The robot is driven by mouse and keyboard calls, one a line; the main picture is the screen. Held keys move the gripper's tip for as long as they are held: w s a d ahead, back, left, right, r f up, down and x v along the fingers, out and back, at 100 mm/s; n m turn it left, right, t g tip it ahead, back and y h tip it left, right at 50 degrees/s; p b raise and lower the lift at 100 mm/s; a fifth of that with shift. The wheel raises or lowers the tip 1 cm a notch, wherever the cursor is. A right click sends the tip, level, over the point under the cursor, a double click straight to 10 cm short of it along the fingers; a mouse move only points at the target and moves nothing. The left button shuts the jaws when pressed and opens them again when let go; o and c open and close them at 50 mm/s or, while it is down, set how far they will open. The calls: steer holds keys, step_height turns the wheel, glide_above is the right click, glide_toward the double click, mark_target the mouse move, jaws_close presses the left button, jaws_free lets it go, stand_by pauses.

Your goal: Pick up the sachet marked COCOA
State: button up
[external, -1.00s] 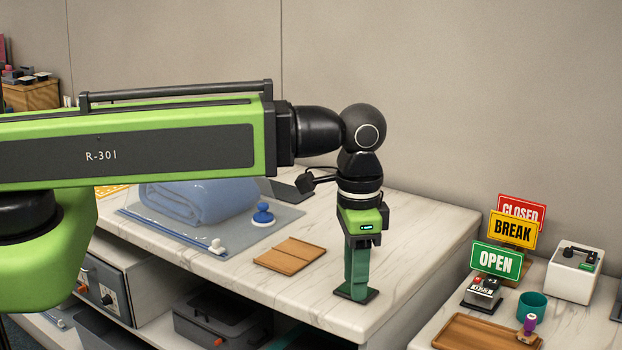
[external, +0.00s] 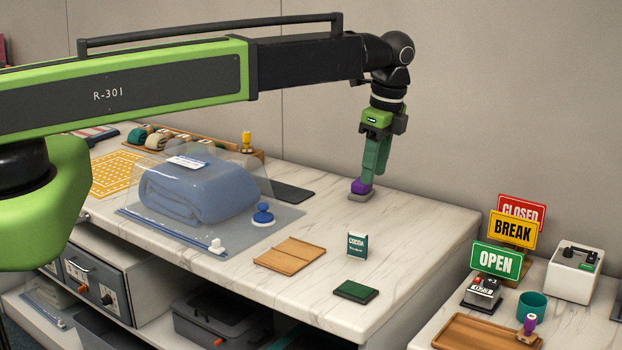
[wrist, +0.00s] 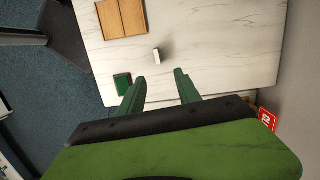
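The sachet marked COCOA (external: 357,245) is a small dark green and white packet standing upright on the counter. In the wrist view the sachet (wrist: 156,56) shows as a small pale shape, ahead of the gap between my fingertips. My gripper (external: 374,178) is above the far part of the counter, beyond the sachet and clear of it. In the wrist view the two green fingers of my gripper (wrist: 158,83) are spread apart with only bare counter showing between them.
A purple-topped block on a grey base (external: 361,188) appears by my fingertips; I cannot tell whether they touch. A green pad (external: 355,292) lies in front of the sachet and a wooden board (external: 290,253) to its left. Counter right of the sachet is clear.

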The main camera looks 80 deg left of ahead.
mark_target(359, 233)
steer(key=f+b, duration=0.4)
steer(key=s+f+b, duration=0.1)
steer(key=f+b, duration=0.2)
steer(key=f, duration=0.1)
steer(key=a+f+b, duration=0.1)
steer(key=f+b, duration=0.3)
steer(key=shift+s+f+b, duration=0.1)
steer(key=shift+s+b, duration=0.05)
steer(key=shift+b, duration=0.15)
steer(key=f+b, duration=0.2)
steer(key=s+f+b, duration=0.1)
steer(key=f+b, duration=0.2)
steer(key=shift+s+a, duration=0.1)
steer(key=shift+r, duration=0.2)
jaws_close()
